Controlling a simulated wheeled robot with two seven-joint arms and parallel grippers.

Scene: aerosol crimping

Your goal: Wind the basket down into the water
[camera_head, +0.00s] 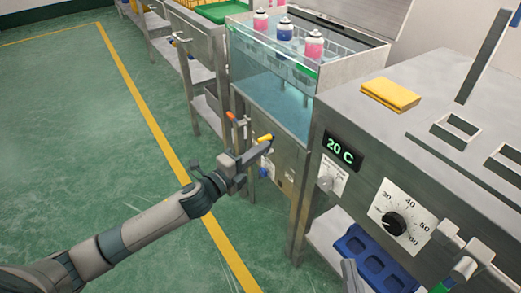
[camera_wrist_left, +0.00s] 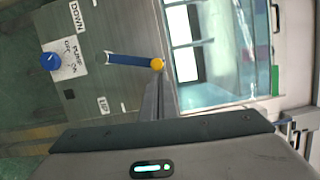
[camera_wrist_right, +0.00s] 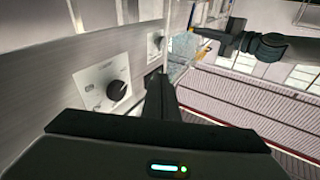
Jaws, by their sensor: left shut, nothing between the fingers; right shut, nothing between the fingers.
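The water tank (camera_head: 262,96) has clear walls. The basket (camera_head: 343,49) is in it, carrying pink and blue cans (camera_head: 285,30) whose tops stand above the tank rim. The crank (camera_wrist_left: 125,60) has a blue arm and a yellow knob, between the DOWN and UP labels on the metal panel. Its yellow knob also shows in the head view (camera_head: 265,138). My left gripper (camera_head: 268,146) is shut and empty, its tips close beside the knob; I cannot tell whether they touch. It also shows in the left wrist view (camera_wrist_left: 158,92). My right gripper (camera_wrist_right: 158,90) is shut and empty, near the dial panel.
The right bench carries a temperature dial (camera_head: 395,223), a 20 C display (camera_head: 341,149) and a yellow cloth (camera_head: 391,94). A blue pump knob (camera_wrist_left: 50,61) is on the crank's panel. A blue bin (camera_head: 372,262) sits on a lower shelf. Green floor at left is clear.

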